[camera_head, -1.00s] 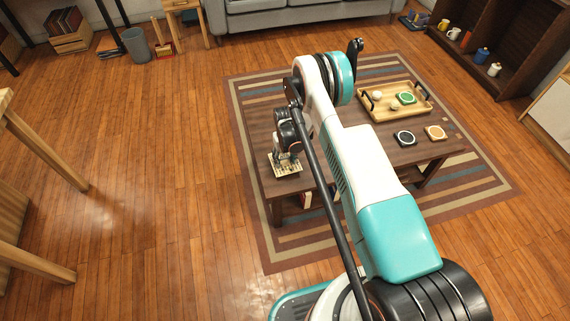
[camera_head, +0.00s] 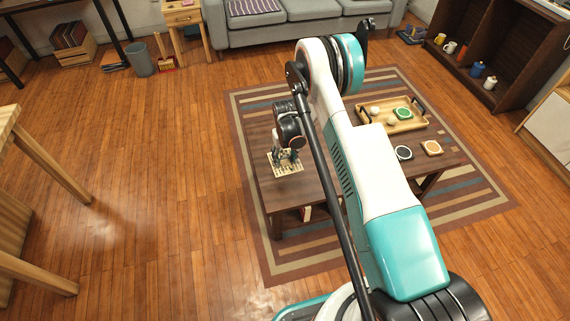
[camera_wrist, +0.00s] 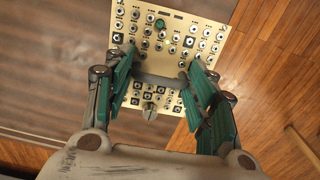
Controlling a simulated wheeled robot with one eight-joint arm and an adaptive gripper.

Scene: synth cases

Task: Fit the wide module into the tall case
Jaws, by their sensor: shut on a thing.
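A cream module (camera_wrist: 174,30) with rows of jacks and a green knob shows in the wrist view. My gripper (camera_wrist: 160,68) is shut on it, its green-padded fingers on either side and a grey bar between them. In the head view the module (camera_head: 284,166) is at the left part of the dark wooden table, below my gripper (camera_head: 286,153). I cannot tell whether the module touches the tabletop. I cannot make out the tall case in either view; my arm covers part of the table.
The dark table (camera_head: 292,193) stands on a striped rug (camera_head: 262,255). A wooden tray (camera_head: 402,127) with small items is at its far right. A dark coaster (camera_head: 403,153) and an orange-topped one (camera_head: 431,148) lie nearer. A grey sofa (camera_head: 310,12) stands behind.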

